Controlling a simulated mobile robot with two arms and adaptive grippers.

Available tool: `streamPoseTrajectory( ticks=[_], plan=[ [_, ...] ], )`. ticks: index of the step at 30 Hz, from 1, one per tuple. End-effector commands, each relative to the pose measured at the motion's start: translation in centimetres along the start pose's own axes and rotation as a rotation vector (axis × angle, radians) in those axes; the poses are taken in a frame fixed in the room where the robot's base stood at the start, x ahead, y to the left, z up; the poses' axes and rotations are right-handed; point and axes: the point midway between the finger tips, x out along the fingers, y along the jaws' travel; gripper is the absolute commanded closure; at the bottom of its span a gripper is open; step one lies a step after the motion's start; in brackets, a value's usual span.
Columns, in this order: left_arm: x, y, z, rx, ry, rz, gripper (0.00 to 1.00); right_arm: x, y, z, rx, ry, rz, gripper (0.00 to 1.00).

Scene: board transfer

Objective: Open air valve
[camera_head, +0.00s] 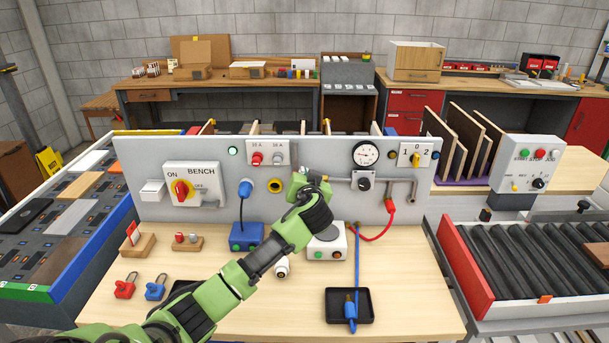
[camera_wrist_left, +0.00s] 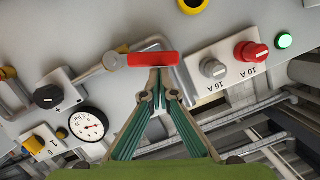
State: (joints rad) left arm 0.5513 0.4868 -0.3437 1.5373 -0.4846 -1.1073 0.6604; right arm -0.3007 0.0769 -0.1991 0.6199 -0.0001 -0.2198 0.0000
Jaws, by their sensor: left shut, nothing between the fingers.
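The air valve's red lever handle (camera_wrist_left: 153,59) shows in the left wrist view, at the end of a grey pipe fitting (camera_wrist_left: 115,62) on the panel. The lever lies crosswise just beyond the fingertips of my left gripper (camera_wrist_left: 160,82). The gripper is shut with nothing between its fingers; I cannot tell whether the tips touch the lever. In the head view my left gripper (camera_head: 304,185) is at the panel and hides the valve. The pipe (camera_head: 341,180) runs right to a black-knobbed regulator (camera_head: 364,183). My right gripper is not in view.
Above the regulator is a pressure gauge (camera_head: 364,153). Fuse knobs (camera_head: 267,154), a yellow-ringed socket (camera_head: 275,186) and a red-handled bench switch (camera_head: 181,190) are left of the gripper. A red hose (camera_head: 376,233) hangs right. A white box (camera_head: 327,241) stands below on the bench.

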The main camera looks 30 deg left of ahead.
Motion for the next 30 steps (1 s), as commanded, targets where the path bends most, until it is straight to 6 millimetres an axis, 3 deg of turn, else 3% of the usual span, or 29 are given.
streamPoseTrajectory(
  ticks=[6, 12, 30],
  plan=[
    [0.4, -0.1, 1.9, -0.170, -0.002, 0.043, 1.00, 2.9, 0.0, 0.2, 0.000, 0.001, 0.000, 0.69],
    [0.6, -0.5, 2.7, -0.331, -0.001, 0.083, 1.00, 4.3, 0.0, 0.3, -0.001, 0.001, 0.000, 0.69],
    [0.7, -0.8, 2.6, -0.397, 0.001, 0.098, 1.00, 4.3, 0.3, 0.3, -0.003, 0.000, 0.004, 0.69]
  ],
)
